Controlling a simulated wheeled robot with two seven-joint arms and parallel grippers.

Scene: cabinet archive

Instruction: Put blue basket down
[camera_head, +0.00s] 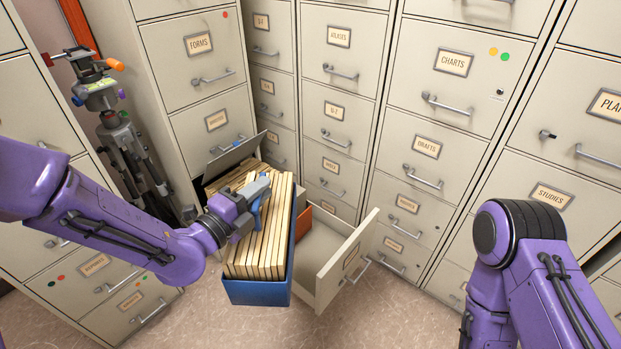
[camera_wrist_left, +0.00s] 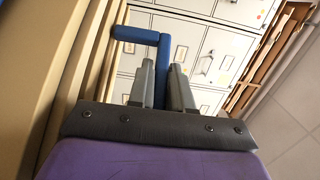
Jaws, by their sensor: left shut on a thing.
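The blue basket (camera_head: 257,291) is full of upright cream folders (camera_head: 255,252) and shows at the centre-left in the head view. My left gripper (camera_head: 262,190) is over its folders, shut on the basket's blue handle. In the left wrist view the blue handle (camera_wrist_left: 163,62) stands between the two grey fingers of my left gripper (camera_wrist_left: 163,85), with folders along the left side. The basket is in front of an open drawer; whether its underside touches anything is hidden. My right arm shows at the right of the head view, but its gripper is out of frame.
An open, mostly empty drawer (camera_head: 334,281) juts out just right of the basket. Another open drawer (camera_head: 235,152) is behind it on the left. Filing cabinets (camera_head: 449,90) close in the back and sides. A tripod (camera_head: 125,140) stands at the left. Bare floor (camera_head: 215,320) shows in front.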

